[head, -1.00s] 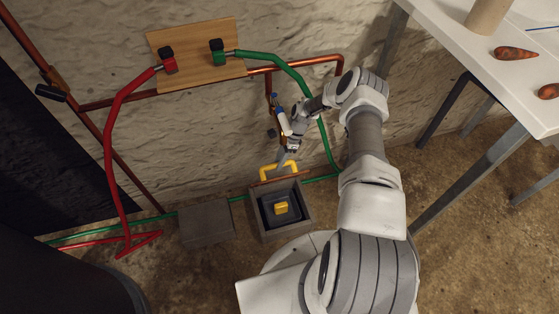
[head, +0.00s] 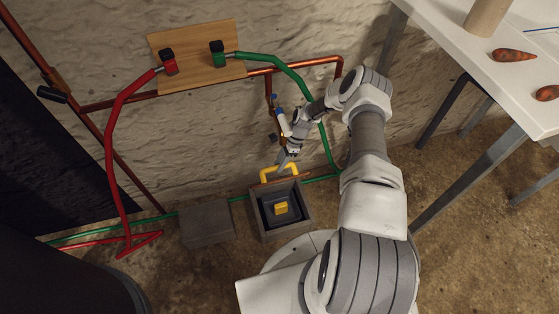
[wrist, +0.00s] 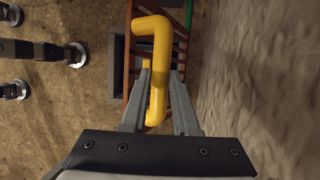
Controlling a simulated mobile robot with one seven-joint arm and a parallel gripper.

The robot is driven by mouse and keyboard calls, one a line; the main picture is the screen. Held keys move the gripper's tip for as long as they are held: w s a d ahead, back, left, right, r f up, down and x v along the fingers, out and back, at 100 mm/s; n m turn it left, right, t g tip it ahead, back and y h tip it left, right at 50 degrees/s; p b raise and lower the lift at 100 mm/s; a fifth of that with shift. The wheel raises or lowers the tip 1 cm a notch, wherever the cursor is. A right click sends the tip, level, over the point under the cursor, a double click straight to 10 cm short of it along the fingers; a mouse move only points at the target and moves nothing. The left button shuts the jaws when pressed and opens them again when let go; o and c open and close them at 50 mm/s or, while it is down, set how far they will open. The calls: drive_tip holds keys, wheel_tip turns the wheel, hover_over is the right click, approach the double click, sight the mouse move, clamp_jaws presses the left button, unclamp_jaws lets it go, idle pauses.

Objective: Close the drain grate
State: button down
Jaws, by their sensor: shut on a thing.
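The drain box (head: 305,215) is a grey square pit on the floor by the wall, open on top, with a yellow block (head: 281,208) inside. The rust-brown drain grate (wrist: 184,95) stands raised at the box's wall side, seen nearly edge-on in the head view. Its bent yellow handle (wrist: 158,35) also shows in the head view (head: 264,173). My gripper (wrist: 162,72) is shut on the yellow handle, one grey finger on each side. In the head view my gripper (head: 286,161) is just above the box's wall-side edge. The grate's lower part is partly hidden.
A grey block (head: 206,223) sits left of the drain box. A red hose (head: 108,140) and a green hose (head: 325,140) run down the wall to the floor. A white table (head: 480,60) stands at the right. The floor between box and table legs is mostly clear.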

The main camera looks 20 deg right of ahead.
drive_tip(key=shift+s+r, duration=0.1)
drive_tip(key=shift+s, duration=0.4)
drive_tip(key=s+f+t+b, duration=0.1)
drive_tip(key=s+f+b, duration=0.1)
drive_tip(key=s+f, duration=1.1)
drive_tip(key=shift+s, duration=0.95)
drive_tip(key=c, duration=1.5)
unclamp_jaws()
drive_tip(key=shift+r, duration=0.45)
drive_tip(key=o, duration=0.8)
drive_tip(key=shift+w, duration=0.25)
drive_tip(key=shift+r, duration=0.1)
drive_tip(key=p+v, duration=0.6)
drive_tip(key=v, duration=1.1)
drive_tip(key=shift+r, duration=0.15)
